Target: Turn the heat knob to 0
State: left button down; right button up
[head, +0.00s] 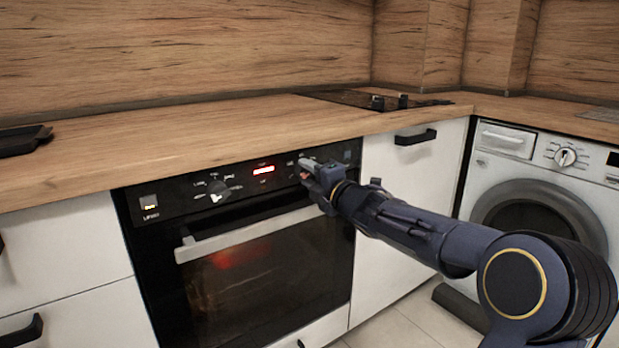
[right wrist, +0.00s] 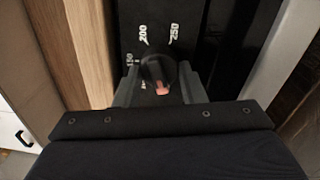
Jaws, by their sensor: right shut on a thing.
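The heat knob (right wrist: 158,70) is a dark round knob on the oven's black control panel (head: 185,202). In the right wrist view, white numbers 150, 200 and 250 show around its left and upper side. Its red pointer mark faces down in that view, away from those numbers; a 0 is not legible there. My right gripper (head: 308,172) is at the right part of the panel, shut on the knob, with one finger on each side of it in the right wrist view. In the head view the gripper mostly hides the knob. My left gripper is not in view.
The oven handle (head: 245,234) sticks out just below the panel. A second knob (head: 217,190) and a lit red display (head: 263,170) are to the left. The wooden countertop (head: 190,138) overhangs above. A washing machine (head: 545,185) stands at the right.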

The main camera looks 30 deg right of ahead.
dwell(0.3)
jog(key=o, duration=1)
jog(key=s, duration=0.2)
jog(key=s+p, duration=0.1)
jog(key=s, duration=0.4)
jog(key=shift+s+d+f+p, duration=0.25)
jog(key=shift+s+d+p, duration=0.05)
jog(key=shift+s+d, duration=0.1)
